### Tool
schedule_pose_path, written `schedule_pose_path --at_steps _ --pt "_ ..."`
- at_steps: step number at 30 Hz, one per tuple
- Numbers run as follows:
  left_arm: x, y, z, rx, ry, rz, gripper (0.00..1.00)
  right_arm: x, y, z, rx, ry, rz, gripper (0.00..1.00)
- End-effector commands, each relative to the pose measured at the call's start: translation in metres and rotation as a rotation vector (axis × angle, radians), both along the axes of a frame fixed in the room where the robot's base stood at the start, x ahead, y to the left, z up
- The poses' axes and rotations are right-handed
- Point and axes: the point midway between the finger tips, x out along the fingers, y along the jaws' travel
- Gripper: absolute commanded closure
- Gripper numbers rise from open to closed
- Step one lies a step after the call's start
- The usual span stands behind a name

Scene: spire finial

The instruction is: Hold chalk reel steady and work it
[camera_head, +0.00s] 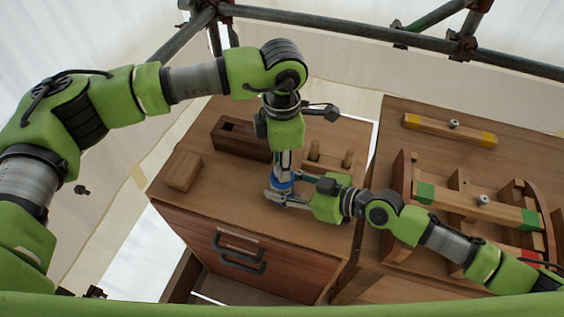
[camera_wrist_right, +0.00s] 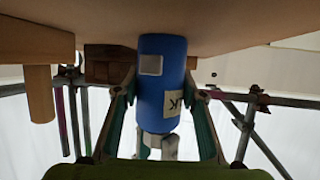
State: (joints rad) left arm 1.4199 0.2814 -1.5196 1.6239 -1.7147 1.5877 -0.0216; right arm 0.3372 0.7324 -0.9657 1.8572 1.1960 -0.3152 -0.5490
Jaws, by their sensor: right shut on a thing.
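The chalk reel is a blue cylinder (camera_head: 281,184) standing on the wooden cabinet top, partly hidden by both grippers. In the right wrist view, which is upside down, the chalk reel (camera_wrist_right: 161,82) has a pale square patch and a white label with dark letters. My right gripper (camera_head: 284,194) reaches it from the right, with one finger on each side, and is shut on it. My left gripper (camera_head: 284,162) points straight down over the reel's top. Grey parts show at the reel's top end in the wrist view; whether the left fingers are closed there is unclear.
A dark wooden box (camera_head: 240,138) and a block with pegs (camera_head: 328,158) stand behind the reel. A wooden block (camera_head: 183,170) lies at left. A drawer with a dark handle (camera_head: 240,252) is below. Wooden fixtures (camera_head: 478,208) fill the right bench. Scaffold tubes (camera_head: 350,38) run behind.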

Motion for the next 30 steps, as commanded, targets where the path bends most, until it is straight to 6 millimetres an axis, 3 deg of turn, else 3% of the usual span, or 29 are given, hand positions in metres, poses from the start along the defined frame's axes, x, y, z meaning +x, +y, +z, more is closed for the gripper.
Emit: schedule_pose_path --at_steps 30 --pt "0.0019 0.0004 0.0006 0.002 -0.002 -0.964 0.98 -0.0004 -0.0006 -0.0012 -0.003 0.001 0.0 0.86"
